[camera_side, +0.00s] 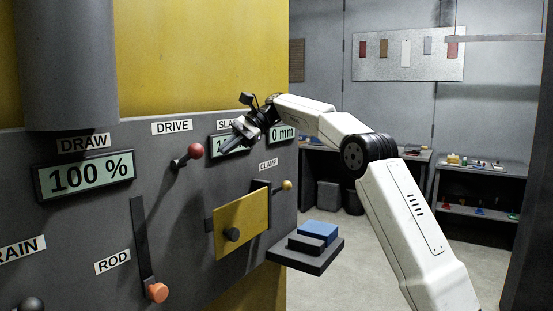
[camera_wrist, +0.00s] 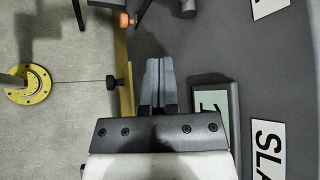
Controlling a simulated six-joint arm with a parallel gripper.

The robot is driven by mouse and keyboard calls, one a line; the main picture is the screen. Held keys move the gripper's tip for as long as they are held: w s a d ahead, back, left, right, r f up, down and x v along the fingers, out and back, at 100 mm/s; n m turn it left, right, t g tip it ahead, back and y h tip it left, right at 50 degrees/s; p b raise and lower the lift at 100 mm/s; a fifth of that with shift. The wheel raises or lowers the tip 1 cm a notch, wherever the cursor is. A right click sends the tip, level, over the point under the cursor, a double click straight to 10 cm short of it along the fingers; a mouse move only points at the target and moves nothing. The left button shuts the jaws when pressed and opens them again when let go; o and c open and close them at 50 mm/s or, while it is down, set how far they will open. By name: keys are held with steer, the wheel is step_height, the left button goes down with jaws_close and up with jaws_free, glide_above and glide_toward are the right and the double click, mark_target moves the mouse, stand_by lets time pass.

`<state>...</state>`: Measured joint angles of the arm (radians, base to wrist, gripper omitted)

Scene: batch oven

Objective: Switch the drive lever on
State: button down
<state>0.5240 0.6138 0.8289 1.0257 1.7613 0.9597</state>
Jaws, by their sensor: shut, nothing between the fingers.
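The drive lever (camera_side: 195,150) has a red ball knob on a dark shaft and sticks out of the grey panel below the DRIVE label (camera_side: 172,127). In the side view my gripper (camera_side: 228,147) is to the right of the red knob, apart from it, in front of the slab display. In the wrist view my gripper's fingers (camera_wrist: 158,84) are together with nothing between them. The red knob cannot be made out in the wrist view; a dark rounded part at the top edge may belong to the lever.
The slab display (camera_wrist: 210,105) is close beside my fingers. Below are a yellow plate (camera_side: 242,223) with a black knob, the small yellow-knobbed clamp lever (camera_side: 286,185) and a shelf (camera_side: 310,262) holding blocks. The orange rod knob (camera_side: 157,292) is lower left.

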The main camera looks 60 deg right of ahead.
steer(key=shift+w+d+r, duration=0.15)
steer(key=shift+d+r, duration=0.4)
steer(key=shift+d, duration=0.15)
steer(key=shift+f, duration=0.1)
steer(key=s+a+f+n+g+h, duration=0.1)
steer(key=s+a+f+n+h, duration=0.3)
steer(key=f, duration=0.6)
steer(key=s+a+f+g+h, duration=0.1)
steer(key=a+f+h, duration=0.3)
steer(key=f, duration=0.5)
steer(key=s+a+f+n+h, duration=0.1)
steer(key=s+a+f+n, duration=0.2)
steer(key=s+f+n, duration=0.2)
steer(key=s+a+f+n+h, duration=0.1)
steer(key=s+a+f+n, duration=0.2)
steer(key=s+f+n, duration=0.3)
steer(key=s+f, duration=0.5)
steer(key=s, duration=0.3)
steer(key=shift+s+a+f+h, duration=0.3)
steer(key=shift+s+f+h, duration=0.05)
steer(key=shift+h, duration=0.05)
